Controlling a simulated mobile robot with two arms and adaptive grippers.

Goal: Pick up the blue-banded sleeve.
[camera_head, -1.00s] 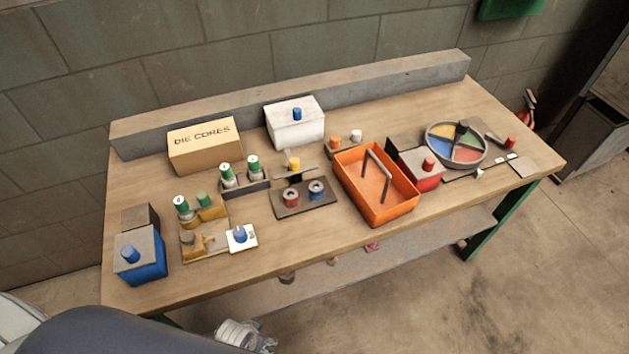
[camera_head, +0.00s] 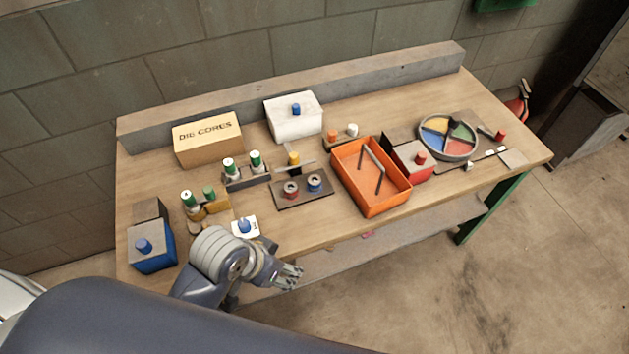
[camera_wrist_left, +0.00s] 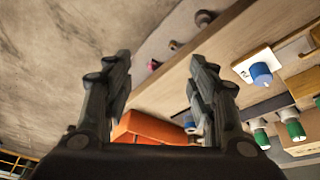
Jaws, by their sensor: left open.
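The blue-banded sleeve (camera_head: 314,183) stands upright on a small dark plate (camera_head: 302,200), to the right of a similar red-banded sleeve (camera_head: 291,189). My left gripper (camera_head: 292,276) is in front of the table's front edge, below and left of the sleeve in the head view, and apart from it. In the left wrist view its two fingers (camera_wrist_left: 160,62) are spread with nothing between them. A small blue and grey shape shows there beside one finger, partly hidden; I cannot tell surely if it is the sleeve. My right gripper is not in view.
An orange tray (camera_head: 402,190) with dark bars stands right of the plate. A blue knob on a white card (camera_head: 244,236) and green-topped pieces (camera_head: 256,160) are to the left. A yellow-topped post and bar (camera_head: 294,159) stand just behind the sleeves.

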